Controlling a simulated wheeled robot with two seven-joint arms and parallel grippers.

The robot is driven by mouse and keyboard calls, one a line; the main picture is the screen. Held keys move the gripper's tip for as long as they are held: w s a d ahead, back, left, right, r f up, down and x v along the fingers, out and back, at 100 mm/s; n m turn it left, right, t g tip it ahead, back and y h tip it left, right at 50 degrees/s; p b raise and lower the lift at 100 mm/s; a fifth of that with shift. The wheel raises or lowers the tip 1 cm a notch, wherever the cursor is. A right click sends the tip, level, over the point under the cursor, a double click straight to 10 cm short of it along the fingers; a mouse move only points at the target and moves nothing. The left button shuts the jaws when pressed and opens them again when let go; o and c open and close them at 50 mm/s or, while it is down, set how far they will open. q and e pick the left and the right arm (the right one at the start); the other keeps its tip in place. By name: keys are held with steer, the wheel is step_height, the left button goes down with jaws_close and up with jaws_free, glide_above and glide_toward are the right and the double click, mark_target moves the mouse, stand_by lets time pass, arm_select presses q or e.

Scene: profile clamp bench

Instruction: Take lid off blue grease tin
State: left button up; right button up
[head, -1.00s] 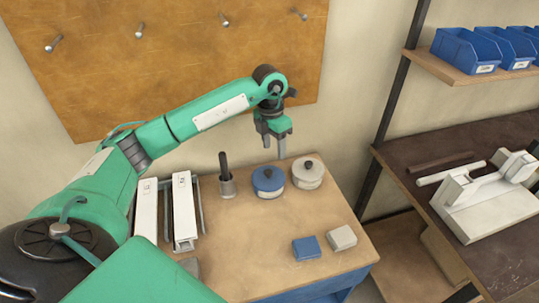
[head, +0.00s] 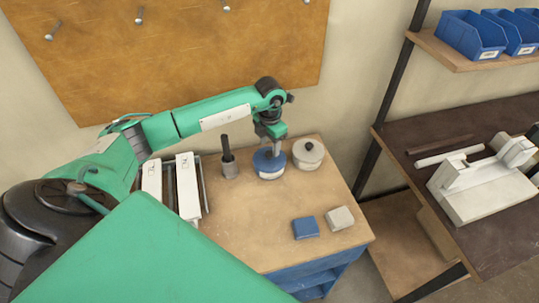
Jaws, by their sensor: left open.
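The blue grease tin (head: 268,173) stands upright near the back of the wooden bench top, with a pale label on its front. Its blue lid (head: 263,162) is on it. My left gripper (head: 270,152) is open and points down at the lid's top. Its fingers hide the lid's knob, and I cannot tell whether they touch it. A white tin (head: 308,155) with a dark knob on its lid stands just right of the blue tin. My right gripper is not in view.
A dark-handled tool in a grey holder (head: 230,169) stands left of the blue tin. White profiles (head: 187,188) lie in a rack further left. A blue block (head: 305,228) and a pale block (head: 340,218) lie at front right. The bench middle (head: 250,225) is clear.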

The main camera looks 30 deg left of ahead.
mark_target(269, 153)
arm_select(q)
steer(key=shift+f+p, duration=0.5)
steer(key=shift+f, duration=1.1)
steer(key=c, duration=1)
steer(key=shift+c, duration=0.2)
steer(key=shift+r, duration=0.15)
